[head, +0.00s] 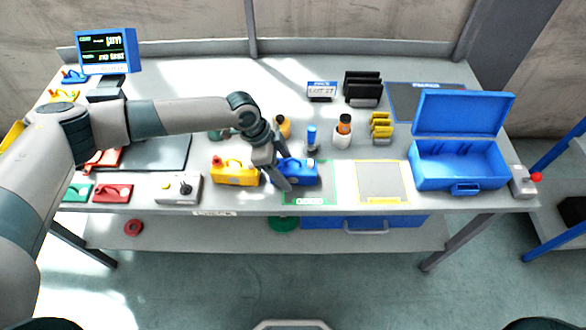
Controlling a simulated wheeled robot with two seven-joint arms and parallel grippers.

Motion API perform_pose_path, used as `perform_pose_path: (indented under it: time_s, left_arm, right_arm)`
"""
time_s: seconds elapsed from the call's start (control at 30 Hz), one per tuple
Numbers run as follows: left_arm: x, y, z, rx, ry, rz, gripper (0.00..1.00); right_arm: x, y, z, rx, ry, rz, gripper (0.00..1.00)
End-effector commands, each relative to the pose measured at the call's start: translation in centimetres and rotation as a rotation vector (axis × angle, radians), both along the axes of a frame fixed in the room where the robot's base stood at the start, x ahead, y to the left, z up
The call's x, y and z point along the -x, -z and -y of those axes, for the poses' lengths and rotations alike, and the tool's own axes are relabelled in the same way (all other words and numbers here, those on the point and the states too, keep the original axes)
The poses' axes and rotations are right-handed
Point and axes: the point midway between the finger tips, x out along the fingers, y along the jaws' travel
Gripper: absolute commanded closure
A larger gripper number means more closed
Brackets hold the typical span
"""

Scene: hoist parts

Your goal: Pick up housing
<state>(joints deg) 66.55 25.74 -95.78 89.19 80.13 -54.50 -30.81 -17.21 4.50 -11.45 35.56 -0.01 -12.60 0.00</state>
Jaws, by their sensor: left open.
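Two housing-like parts stand side by side near the front middle of the bench: a yellow one (234,174) and a blue one (302,171). My left gripper (280,176) is open and points down between them, overlapping the left end of the blue part in the picture. It hides that end, and I cannot tell whether it touches the part. My right gripper is not in view.
An open blue toolbox (458,165) stands at the right. A grey pad with a yellow border (382,183) and a green-bordered area (309,197) are at the front. Bottles (343,132) and black racks (362,88) stand behind. A grey control box (179,189) is at left.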

Motion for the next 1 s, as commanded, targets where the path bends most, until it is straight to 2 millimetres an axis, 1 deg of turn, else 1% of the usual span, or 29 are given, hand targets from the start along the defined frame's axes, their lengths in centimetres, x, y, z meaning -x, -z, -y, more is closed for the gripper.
perform_pose_path:
  time_s: [0.37,0.4,0.47,0.5,0.57,0.6,0.63,0.87,1.0]
  left_arm:
    - [-0.01,-0.02,-0.01,0.000,0.000,0.000,0.34]
    - [-0.01,-0.02,-0.01,0.000,0.000,0.000,0.44]
    - [-0.01,-0.03,-0.01,0.000,0.000,0.000,0.58]
    - [-0.01,-0.03,-0.01,0.000,0.000,0.000,0.68]
    - [-0.01,-0.03,0.00,0.000,0.000,0.000,0.82]
    - [-0.01,-0.03,-0.01,0.000,0.000,0.000,0.92]
    - [-0.07,-0.15,0.05,0.002,-0.001,0.002,0.95]
    - [-0.08,-0.18,0.05,0.002,-0.001,0.002,0.95]
    - [-0.11,-0.55,0.09,0.003,0.000,0.002,0.95]
  right_arm:
    - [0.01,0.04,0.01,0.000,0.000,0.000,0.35]
    - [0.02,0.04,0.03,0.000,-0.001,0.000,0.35]
    - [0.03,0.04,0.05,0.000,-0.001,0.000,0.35]
    - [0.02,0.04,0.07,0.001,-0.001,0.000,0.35]
    - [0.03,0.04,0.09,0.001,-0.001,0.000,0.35]
    - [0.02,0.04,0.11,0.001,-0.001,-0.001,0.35]
    - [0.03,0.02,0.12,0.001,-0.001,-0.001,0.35]
    - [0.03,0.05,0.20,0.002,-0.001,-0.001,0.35]
    - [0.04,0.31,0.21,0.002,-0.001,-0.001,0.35]
